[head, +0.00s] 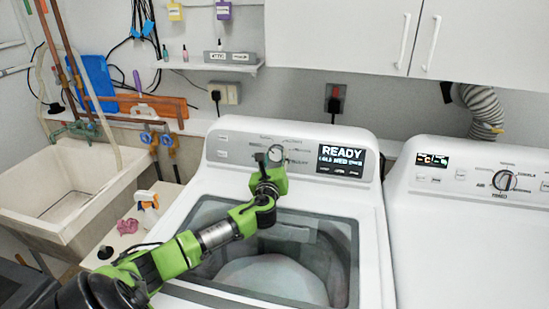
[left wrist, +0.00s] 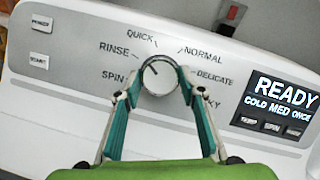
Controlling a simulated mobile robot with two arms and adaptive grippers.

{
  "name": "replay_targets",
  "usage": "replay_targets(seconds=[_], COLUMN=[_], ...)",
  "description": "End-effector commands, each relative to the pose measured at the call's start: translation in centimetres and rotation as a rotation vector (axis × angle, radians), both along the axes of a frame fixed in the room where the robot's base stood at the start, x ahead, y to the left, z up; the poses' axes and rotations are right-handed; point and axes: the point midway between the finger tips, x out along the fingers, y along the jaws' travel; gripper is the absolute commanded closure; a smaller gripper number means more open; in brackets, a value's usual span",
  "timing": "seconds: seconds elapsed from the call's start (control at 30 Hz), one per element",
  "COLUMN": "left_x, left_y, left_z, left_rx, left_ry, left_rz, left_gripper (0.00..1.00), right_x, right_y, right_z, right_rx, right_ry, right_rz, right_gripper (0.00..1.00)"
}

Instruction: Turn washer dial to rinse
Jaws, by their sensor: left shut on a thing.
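The washer (head: 345,215) stands in the middle of the head view with its control panel at the back. Its round dial (left wrist: 159,76) is silver-white with a short dark mark toward the upper left, near RINSE; whether it lines up exactly I cannot tell. Labels SPIN, RINSE, QUICK, NORMAL and DELICATE ring it. My left gripper (left wrist: 160,84) has its teal fingers on both sides of the dial, shut on it. In the head view, the left gripper (head: 272,161) reaches the panel and partly hides the dial. The display (left wrist: 277,104) reads READY, COLD MED ONCE. My right gripper is not in view.
A dryer (head: 470,215) with its own knob (head: 504,180) stands to the right. A sink (head: 65,190) is at the left, with a spray bottle (head: 148,205) and pink cloth (head: 127,226) nearby. White cabinets (head: 380,40) hang above.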

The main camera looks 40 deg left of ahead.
Motion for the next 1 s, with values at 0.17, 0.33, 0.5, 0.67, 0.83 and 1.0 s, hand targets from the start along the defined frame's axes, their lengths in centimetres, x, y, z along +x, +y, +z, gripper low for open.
replay_targets(seconds=[0.17,0.33,0.5,0.67,0.83,1.0], left_x=[0.09,0.10,0.10,0.11,0.10,0.10], left_y=[-0.12,-0.14,-0.10,-0.10,-0.09,-0.09], left_z=[0.11,0.10,0.13,0.12,0.12,0.13], left_rx=[-0.099,-0.161,-0.195,-0.206,-0.207,-0.206], left_ry=[-0.055,-0.089,-0.107,-0.114,-0.115,-0.114], left_rz=[0.040,0.066,0.081,0.086,0.087,0.087], left_gripper=[0.85,0.85,0.85,0.85,0.85,0.61], right_x=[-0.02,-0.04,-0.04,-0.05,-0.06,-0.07], right_y=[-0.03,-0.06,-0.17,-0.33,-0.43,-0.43], right_z=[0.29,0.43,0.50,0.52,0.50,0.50], right_rx=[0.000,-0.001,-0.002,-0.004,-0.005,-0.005], right_ry=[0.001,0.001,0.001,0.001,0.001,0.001], right_rz=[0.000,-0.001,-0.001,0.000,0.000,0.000], right_gripper=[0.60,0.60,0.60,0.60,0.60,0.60])
